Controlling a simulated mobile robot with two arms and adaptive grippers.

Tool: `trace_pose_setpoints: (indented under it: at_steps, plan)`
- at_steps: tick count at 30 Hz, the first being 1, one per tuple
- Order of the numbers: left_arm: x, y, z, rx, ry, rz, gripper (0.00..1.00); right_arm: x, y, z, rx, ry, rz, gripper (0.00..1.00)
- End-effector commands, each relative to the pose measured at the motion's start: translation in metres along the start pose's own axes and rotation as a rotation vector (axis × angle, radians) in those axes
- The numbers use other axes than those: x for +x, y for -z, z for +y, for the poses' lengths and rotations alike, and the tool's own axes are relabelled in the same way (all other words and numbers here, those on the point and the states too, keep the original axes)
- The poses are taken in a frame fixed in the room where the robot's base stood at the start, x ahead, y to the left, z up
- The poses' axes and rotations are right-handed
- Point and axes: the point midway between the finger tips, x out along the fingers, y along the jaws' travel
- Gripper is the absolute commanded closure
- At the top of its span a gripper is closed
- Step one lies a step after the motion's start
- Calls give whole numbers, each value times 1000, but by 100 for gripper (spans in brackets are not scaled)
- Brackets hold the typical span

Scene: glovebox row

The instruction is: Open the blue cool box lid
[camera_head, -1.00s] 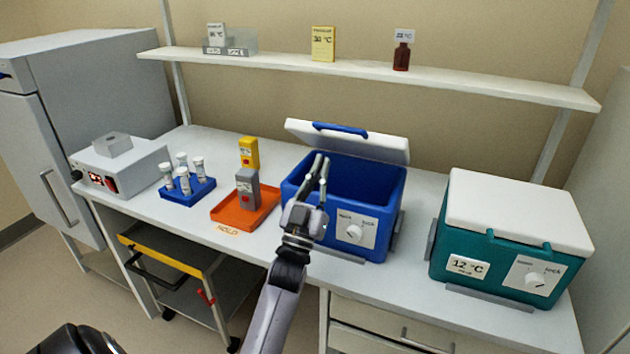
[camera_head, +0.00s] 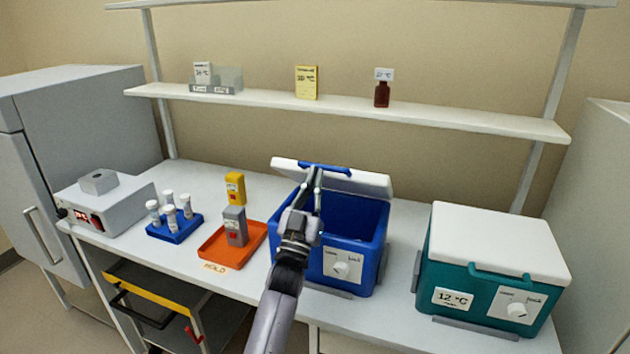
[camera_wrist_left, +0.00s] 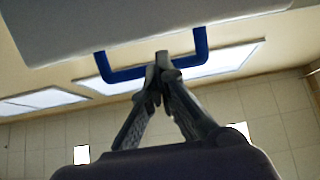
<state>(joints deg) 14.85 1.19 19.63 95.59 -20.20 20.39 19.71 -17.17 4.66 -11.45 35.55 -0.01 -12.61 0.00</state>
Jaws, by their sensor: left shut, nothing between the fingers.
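The blue cool box (camera_head: 352,230) stands on the bench with a dial on its front. Its white lid (camera_head: 372,184) is raised and tilted back, and the dark blue inside shows. The lid's blue handle (camera_head: 326,169) is on its raised edge. My left gripper (camera_head: 316,172) is shut with its fingertips at the handle, over the box opening. In the left wrist view the shut fingertips (camera_wrist_left: 162,62) overlap the middle of the blue handle (camera_wrist_left: 125,74), below the pale lid (camera_wrist_left: 130,25). Whether they touch it I cannot tell. My right gripper is not in view.
A green cool box (camera_head: 490,262) with a closed white lid stands to the right. An orange tray (camera_head: 213,250), a blue tube rack (camera_head: 176,232) and a grey device (camera_head: 108,204) are to the left. A shelf (camera_head: 440,118) runs above.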

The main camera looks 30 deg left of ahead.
Motion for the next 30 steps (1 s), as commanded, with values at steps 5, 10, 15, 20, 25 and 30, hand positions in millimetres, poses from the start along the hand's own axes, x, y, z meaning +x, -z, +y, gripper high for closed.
trace_pose_setpoints:
  at_steps: [5, 10, 15, 20, 25, 30]
  plan:
    - [21, 11, 0, 2, -2, -58, 100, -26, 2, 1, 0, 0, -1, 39]
    - [49, 15, 0, 0, 0, -123, 100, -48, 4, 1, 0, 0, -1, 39]
    - [84, 13, 0, 1, -1, -117, 100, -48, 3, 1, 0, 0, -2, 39]
    - [118, 7, 0, 1, 0, -116, 100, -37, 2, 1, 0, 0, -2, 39]
    - [150, -1, 0, -1, 0, -119, 100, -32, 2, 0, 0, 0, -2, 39]
    - [176, -6, -1, 2, 0, -138, 100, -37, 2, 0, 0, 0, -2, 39]
